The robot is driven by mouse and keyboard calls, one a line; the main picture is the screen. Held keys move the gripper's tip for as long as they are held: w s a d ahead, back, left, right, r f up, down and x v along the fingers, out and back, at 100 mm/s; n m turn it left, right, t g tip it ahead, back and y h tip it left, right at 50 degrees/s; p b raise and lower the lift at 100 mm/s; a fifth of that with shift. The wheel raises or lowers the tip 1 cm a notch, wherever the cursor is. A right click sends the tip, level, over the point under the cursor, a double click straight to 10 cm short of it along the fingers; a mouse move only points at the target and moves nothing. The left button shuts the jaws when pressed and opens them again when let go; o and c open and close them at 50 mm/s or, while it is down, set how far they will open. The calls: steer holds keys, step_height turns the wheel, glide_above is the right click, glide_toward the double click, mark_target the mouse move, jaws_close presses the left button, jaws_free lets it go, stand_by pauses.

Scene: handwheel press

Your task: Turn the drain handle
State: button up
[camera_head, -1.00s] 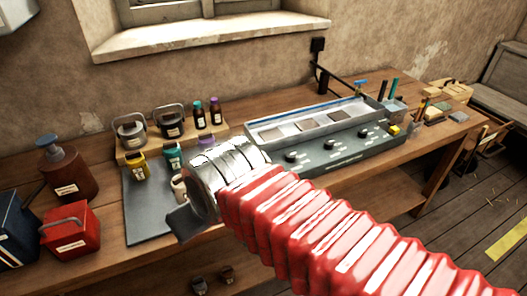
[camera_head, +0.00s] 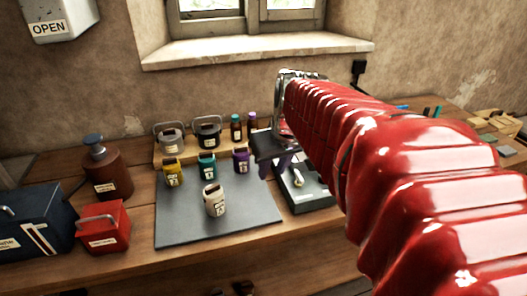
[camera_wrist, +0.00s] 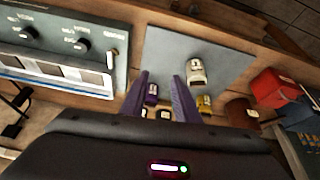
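A pale lever (camera_head: 297,176), which may be the drain handle, stands on the left end of the grey panel (camera_head: 312,197) in the head view. The wrist view shows this lever (camera_wrist: 94,58) beside several dark knobs; its label is too small to read. My gripper (camera_wrist: 160,76) has two purple fingers, spread apart with nothing held between them. In the head view my gripper (camera_head: 276,166) hangs just left of the lever, apart from it as the wrist view shows. My red-sleeved arm hides most of the panel in the head view.
A grey mat (camera_head: 190,225) holds a white cup (camera_head: 214,200) and several small coloured jars. Two lidded pots and two bottles stand on a wooden riser (camera_head: 183,155) behind. A red box (camera_head: 102,228) and brown pump bottle (camera_head: 107,170) are at left. The mat's front is clear.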

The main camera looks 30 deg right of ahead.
steer(key=m, duration=0.1)
glide_toward(300, 176)
steer(key=w+v, duration=0.1)
steer(key=v, duration=0.5)
steer(key=shift+s+a, duration=0.15)
steer(key=shift+s, duration=0.05)
steer(key=x, duration=1.3)
steer(key=shift+f, duration=0.4)
steer(key=shift+c, duration=0.3)
jaws_close()
